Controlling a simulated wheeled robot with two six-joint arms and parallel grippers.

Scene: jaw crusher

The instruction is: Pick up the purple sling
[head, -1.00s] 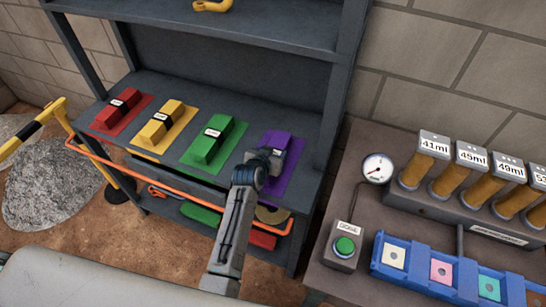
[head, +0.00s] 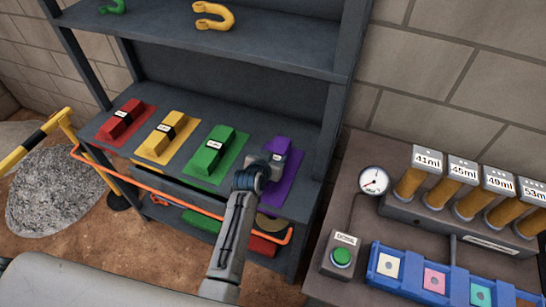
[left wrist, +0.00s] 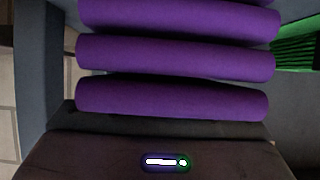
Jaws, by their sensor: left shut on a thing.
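The purple sling (head: 280,148) lies on its purple mat (head: 283,191) at the right end of the middle shelf. My left gripper (head: 267,163) is over it, shut on it, and covers much of it in the head view. In the left wrist view the folded purple sling (left wrist: 175,58) fills the upper middle as several thick rolls, close in front of the gripper body. The fingertips are hidden there. I cannot see whether the sling is clear of its mat. My right gripper is not in view.
Green (head: 211,150), yellow (head: 167,134) and red (head: 124,118) slings lie on matching mats to the left. An orange rail (head: 180,206) runs along the shelf front. An upper shelf holds a yellow shackle (head: 214,17). A bench with a dose button (head: 341,257) stands right.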

